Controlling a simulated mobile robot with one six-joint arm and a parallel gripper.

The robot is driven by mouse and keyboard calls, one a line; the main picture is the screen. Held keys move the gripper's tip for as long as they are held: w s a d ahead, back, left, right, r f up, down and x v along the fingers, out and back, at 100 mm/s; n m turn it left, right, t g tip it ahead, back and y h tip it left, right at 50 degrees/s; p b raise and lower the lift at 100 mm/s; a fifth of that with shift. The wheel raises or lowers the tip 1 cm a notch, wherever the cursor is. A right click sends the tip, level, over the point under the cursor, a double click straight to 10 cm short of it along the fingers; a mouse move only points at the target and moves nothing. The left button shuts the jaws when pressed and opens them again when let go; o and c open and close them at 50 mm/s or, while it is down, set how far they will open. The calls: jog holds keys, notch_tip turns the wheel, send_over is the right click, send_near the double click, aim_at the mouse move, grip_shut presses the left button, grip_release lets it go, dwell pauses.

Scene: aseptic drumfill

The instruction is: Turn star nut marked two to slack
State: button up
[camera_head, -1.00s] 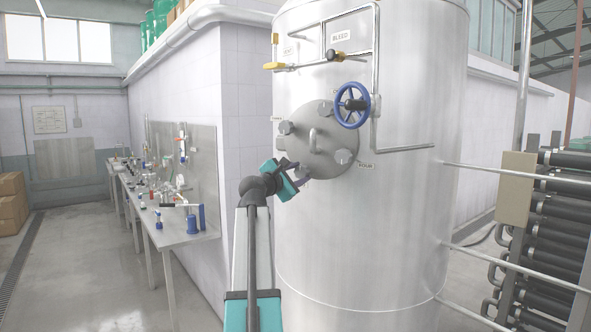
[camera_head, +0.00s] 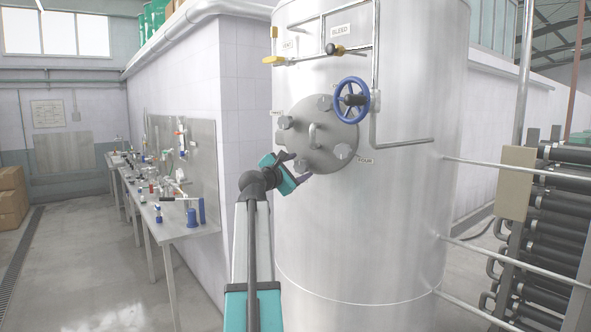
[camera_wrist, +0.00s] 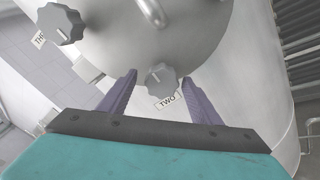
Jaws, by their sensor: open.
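The star nut marked two (camera_wrist: 161,80) is a grey lobed knob with a white line on it, at the rim of the round hatch. Its label TWO (camera_wrist: 167,103) sits just below it in the wrist view. My gripper (camera_wrist: 155,85) is open, with its two purple fingers on either side of the nut in that view; I cannot tell whether they touch it. In the head view my gripper (camera_head: 293,164) is at the lower left of the hatch (camera_head: 330,135), and the nut (camera_head: 301,166) is partly hidden behind the fingers.
The star nut by the partly cut-off label at upper left (camera_wrist: 60,24) and the hatch handle (camera_wrist: 152,12) are near. A blue handwheel (camera_head: 352,101) is at the hatch's upper right. A bench with fittings (camera_head: 185,226) stands left; the floor between has room.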

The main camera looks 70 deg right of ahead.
jog(key=shift+a+f, duration=0.15)
jog(key=shift+a, duration=0.35)
jog(key=w+a+b, duration=0.2)
jog(key=a+b, duration=0.2)
jog(key=a, duration=0.8)
jog(key=shift+a+b, duration=0.35)
jog(key=shift+b, duration=0.05)
jog(key=shift+w, duration=0.1)
